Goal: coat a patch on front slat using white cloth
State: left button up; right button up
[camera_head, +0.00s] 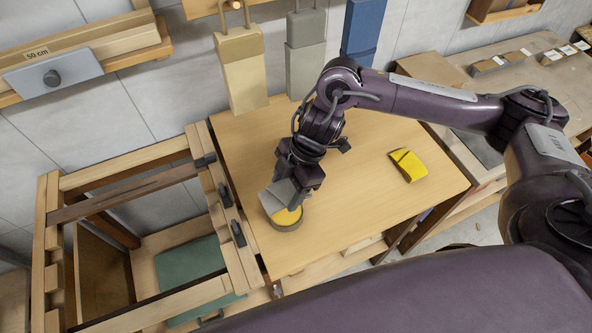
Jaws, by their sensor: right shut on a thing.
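My right gripper (293,187) reaches down from the right over the wooden bench top and is shut on a pale grey-white cloth (278,194). The cloth is at a round, low tin (289,224) with yellow contents, near the bench's left side. The gripper and cloth hide part of the tin, and I cannot tell whether the cloth touches the yellow contents. A wooden frame stands left of the bench; its near slat (175,304) runs along the front, lower left. I cannot make out a marked patch on it. My left gripper is not in view.
A yellow block or folded piece (407,165) lies right on the bench top (350,215), with clear wood between it and the tin. Dark clamps (238,234) sit along the frame's right side. A green panel (190,278) lies inside the frame. Tan, grey and blue pieces hang behind.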

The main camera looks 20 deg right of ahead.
aim_at(288, 201)
jog(key=shift+f+b, duration=0.55)
jog(key=shift+f, duration=0.1)
notch_tip(288, 201, down, 5)
jog(key=b, duration=0.5)
jog(key=shift+r, duration=0.1)
jog(key=shift+f, duration=0.5)
dwell(0.4)
jog(key=shift+s, duration=0.1)
dwell(1.3)
notch_tip(288, 201, up, 7)
jog(key=p, duration=0.7)
dwell(0.8)
